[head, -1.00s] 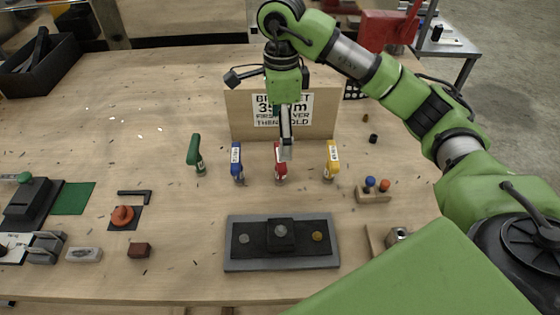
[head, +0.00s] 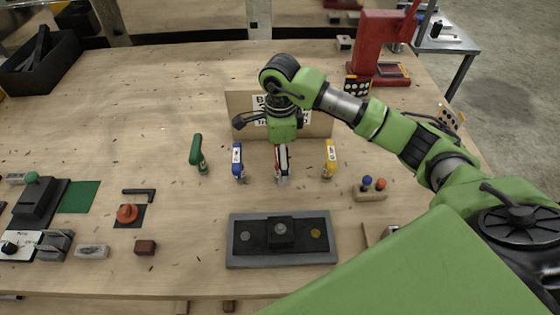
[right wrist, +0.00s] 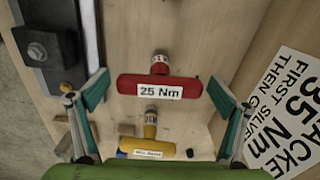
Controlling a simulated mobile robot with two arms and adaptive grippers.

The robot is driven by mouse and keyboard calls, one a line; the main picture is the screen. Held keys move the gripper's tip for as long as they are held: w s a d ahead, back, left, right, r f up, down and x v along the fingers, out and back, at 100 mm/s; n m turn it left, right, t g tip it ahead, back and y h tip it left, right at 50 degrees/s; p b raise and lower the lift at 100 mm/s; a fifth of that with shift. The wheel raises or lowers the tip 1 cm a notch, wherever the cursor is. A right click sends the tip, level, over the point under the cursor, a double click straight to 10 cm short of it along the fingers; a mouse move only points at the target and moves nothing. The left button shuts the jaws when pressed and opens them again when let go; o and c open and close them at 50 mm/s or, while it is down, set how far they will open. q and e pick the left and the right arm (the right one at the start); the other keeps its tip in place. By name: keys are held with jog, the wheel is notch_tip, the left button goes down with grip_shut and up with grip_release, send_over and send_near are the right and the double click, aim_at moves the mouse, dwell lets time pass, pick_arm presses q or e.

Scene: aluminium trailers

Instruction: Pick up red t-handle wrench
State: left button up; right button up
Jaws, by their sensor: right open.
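The red t-handle wrench (right wrist: 160,84) shows in the right wrist view with a white "25 Nm" label on its crossbar. It stands upright on the bench, and in the head view most of it (head: 277,160) is hidden behind my right gripper. My right gripper (right wrist: 163,112) is open, with one finger off each end of the red handle and no visible contact. In the head view this gripper (head: 283,172) points down at the red wrench. My left gripper is not in view.
A blue wrench (head: 238,160) and a green wrench (head: 196,152) stand to the left, a yellow wrench (head: 330,157) to the right. A sign board (head: 240,105) stands behind. A grey fixture plate (head: 240,258) lies in front. A small block with knobs (head: 371,195) sits at right.

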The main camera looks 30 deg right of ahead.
jog(key=c, duration=1.7)
jog(key=shift+r, duration=0.1)
jog(key=shift+w+r+b, duration=0.1)
jog(key=shift+r+b, duration=0.5)
jog(key=shift+b, duration=0.15)
jog(key=shift+r+b, duration=0.5)
jog(key=shift+r, duration=0.05)
jog(key=s+r, duration=0.1)
jog(key=r, duration=0.1)
jog(key=s+a+r, duration=0.1)
jog(key=r, duration=0.1)
jog(key=s+a+r+b, duration=0.1)
jog(key=s+r, duration=0.1)
jog(key=shift+r, duration=0.25)
jog(key=s+a+r, duration=0.1)
jog(key=s, duration=0.2)
jog(key=s+a+r+b, duration=0.1)
jog(key=s+a, duration=0.1)
jog(key=s+a+r, duration=0.1)
jog(key=s+r, duration=0.1)
jog(key=s, duration=0.1)
jog(key=shift+s+a+b, duration=0.2)
jog(key=shift+s+b, duration=0.1)
jog(key=shift+s, duration=0.05)
